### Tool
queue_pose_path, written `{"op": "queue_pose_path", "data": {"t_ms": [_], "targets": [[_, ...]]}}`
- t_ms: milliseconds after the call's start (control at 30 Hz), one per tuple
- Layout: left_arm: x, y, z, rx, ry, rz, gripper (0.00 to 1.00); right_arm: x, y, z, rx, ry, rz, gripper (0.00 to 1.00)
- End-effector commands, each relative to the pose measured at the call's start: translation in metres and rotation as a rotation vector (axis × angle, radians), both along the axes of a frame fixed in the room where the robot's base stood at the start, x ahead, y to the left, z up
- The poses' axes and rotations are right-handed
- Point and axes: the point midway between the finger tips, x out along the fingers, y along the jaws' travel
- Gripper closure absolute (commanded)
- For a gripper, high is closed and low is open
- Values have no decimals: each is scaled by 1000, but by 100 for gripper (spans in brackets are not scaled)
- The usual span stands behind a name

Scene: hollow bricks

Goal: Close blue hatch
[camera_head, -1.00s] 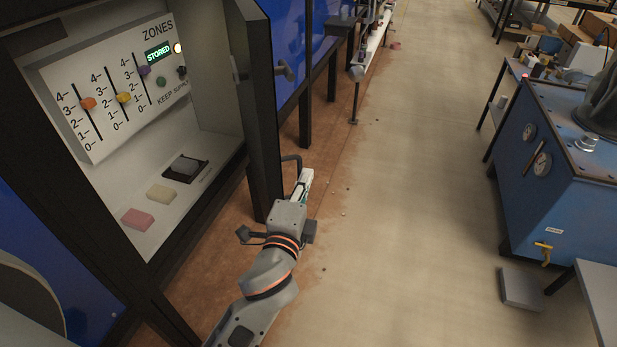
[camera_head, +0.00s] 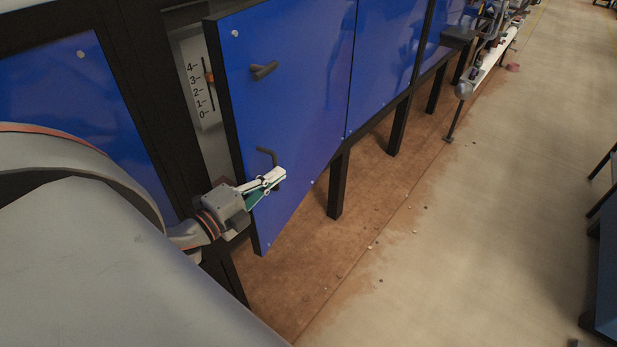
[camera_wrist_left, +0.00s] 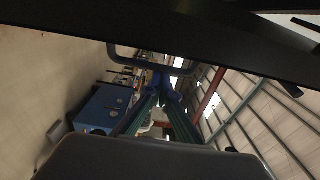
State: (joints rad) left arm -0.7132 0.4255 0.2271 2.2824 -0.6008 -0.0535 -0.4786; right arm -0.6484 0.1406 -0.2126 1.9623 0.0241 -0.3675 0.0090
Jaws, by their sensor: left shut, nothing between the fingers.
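The blue hatch (camera_head: 300,110) stands partly open in the head view, its outer face towards me. It covers most of the cabinet opening. A gap on its left shows a strip of the white scale panel (camera_head: 200,85) inside. The hatch has an upper latch handle (camera_head: 264,69) and a lower bent handle (camera_head: 267,156). My left gripper (camera_head: 279,175) is shut and empty, in front of the hatch's lower part beside the lower handle; I cannot tell whether it touches. In the left wrist view, the left fingertips (camera_wrist_left: 167,88) show below a dark handle bar (camera_wrist_left: 150,66). My right gripper is out of view.
Another blue panel (camera_head: 388,60) adjoins on the right, with black legs (camera_head: 338,185) below. Blue equipment (camera_head: 605,270) shows at the right edge.

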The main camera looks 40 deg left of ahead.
Motion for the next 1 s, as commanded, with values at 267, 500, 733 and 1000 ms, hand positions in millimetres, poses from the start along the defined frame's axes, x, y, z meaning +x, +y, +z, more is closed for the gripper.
{"op": "queue_pose_path", "data": {"t_ms": [267,500,733,1000], "targets": [[-12,52,-2,-3,1,4,100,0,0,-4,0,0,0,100],[-16,73,-1,-3,0,4,100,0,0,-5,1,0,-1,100],[-16,77,-1,-4,-1,3,100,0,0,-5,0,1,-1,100],[-16,77,-1,-4,-1,4,100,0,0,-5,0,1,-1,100]]}}
